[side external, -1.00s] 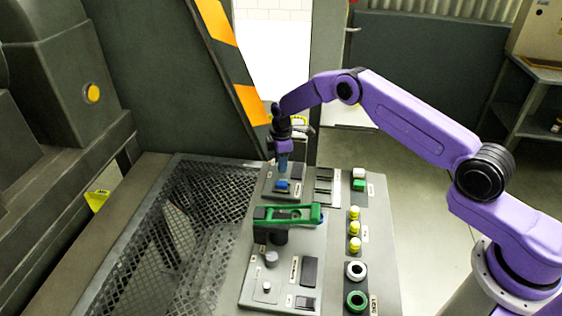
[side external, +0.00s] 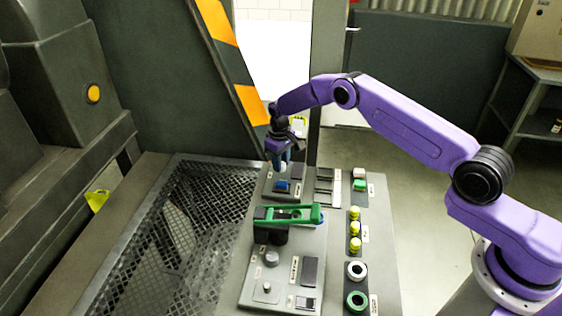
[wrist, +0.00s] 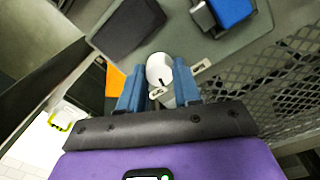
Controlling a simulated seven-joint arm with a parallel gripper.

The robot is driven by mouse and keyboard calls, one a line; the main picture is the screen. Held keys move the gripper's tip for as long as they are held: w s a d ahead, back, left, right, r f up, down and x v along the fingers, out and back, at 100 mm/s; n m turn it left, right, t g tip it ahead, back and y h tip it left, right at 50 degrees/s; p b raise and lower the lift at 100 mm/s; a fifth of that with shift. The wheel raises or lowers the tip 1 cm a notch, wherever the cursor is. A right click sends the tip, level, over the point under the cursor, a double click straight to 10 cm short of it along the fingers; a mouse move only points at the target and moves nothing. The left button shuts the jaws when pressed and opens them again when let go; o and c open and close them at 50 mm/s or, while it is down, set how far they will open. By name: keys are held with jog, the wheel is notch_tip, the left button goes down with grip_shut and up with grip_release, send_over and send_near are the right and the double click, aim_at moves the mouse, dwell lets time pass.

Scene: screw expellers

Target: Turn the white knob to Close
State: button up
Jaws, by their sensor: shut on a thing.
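The white knob (wrist: 159,70) is round and shows between my blue fingers in the wrist view. A dark mark shows on its near edge, and a small pale label lies beside it on the panel. It also shows as a small white spot under my gripper in the side view (side external: 283,168). My gripper (wrist: 159,87) is shut on the knob, one finger at each side. In the side view my gripper (side external: 280,160) points down at the far end of the panel. The label's wording is too small to read.
A blue switch (wrist: 231,10) on a dark base sits close to the knob. A green lever (side external: 290,214) lies nearer on the grey panel. Yellow buttons (side external: 355,228) line the right side. Metal mesh (side external: 165,225) covers the left.

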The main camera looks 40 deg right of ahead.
jog(key=shift+m, duration=2.2)
jog(key=o, duration=1.1)
jog(key=shift+c, duration=0.2)
notch_tip(320, 180, up, 18)
jog(key=shift+a+f, duration=0.25)
jog(key=shift+a, duration=0.1)
